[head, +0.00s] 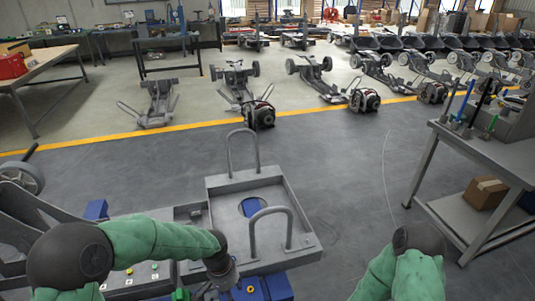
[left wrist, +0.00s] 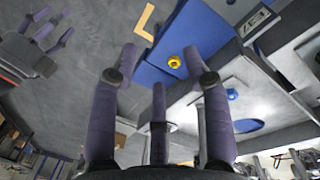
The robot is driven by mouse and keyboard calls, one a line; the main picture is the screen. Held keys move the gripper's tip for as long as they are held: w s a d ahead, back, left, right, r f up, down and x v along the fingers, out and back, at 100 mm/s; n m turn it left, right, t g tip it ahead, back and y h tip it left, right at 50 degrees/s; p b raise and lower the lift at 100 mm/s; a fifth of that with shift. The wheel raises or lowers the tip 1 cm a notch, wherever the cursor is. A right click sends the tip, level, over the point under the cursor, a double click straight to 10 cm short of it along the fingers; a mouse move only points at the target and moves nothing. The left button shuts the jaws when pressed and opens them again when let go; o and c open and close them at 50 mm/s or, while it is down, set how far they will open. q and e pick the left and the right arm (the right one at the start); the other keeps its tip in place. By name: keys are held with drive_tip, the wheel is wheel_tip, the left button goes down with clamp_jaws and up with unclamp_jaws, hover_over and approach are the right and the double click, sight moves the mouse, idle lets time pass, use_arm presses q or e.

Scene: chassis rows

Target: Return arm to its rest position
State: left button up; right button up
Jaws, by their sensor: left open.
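My left arm (head: 150,240) comes in from the left in a green sleeve and reaches over the grey workstation. Its wrist hangs down near the front of the tray, and its fingers are mostly hidden in the head view. In the left wrist view my left gripper (left wrist: 160,65) has its purple fingers spread apart, open and empty. My right arm (head: 415,275) is at the bottom right, bent, in a green sleeve. My right gripper (left wrist: 45,40) shows small at the upper left of the left wrist view, fingers apart and nothing between them.
A grey tray (head: 302,227) with two upright handles stands right beside my left wrist. Blue blocks (head: 265,288) are below the wrist. A workbench (head: 490,150) stands at the right. Chassis rows (head: 235,85) lie behind the yellow floor line. Grey floor (head: 360,160) between is clear.

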use_arm(q)
drive_tip(key=s+f+n+h, duration=0.1)
drive_tip(key=s+f+n, duration=0.1)
drive_tip(key=s+f, duration=0.5)
drive_tip(key=s+d+f+n+h, duration=0.1)
drive_tip(key=s+f+n, duration=0.2)
drive_tip(key=s+f, duration=0.4)
wheel_tip(320, 180, down, 5)
drive_tip(key=shift+s+d+f+t+h, duration=0.1)
drive_tip(key=shift+s+d+t+h, duration=0.05)
drive_tip(key=shift+s+t+h, duration=0.2)
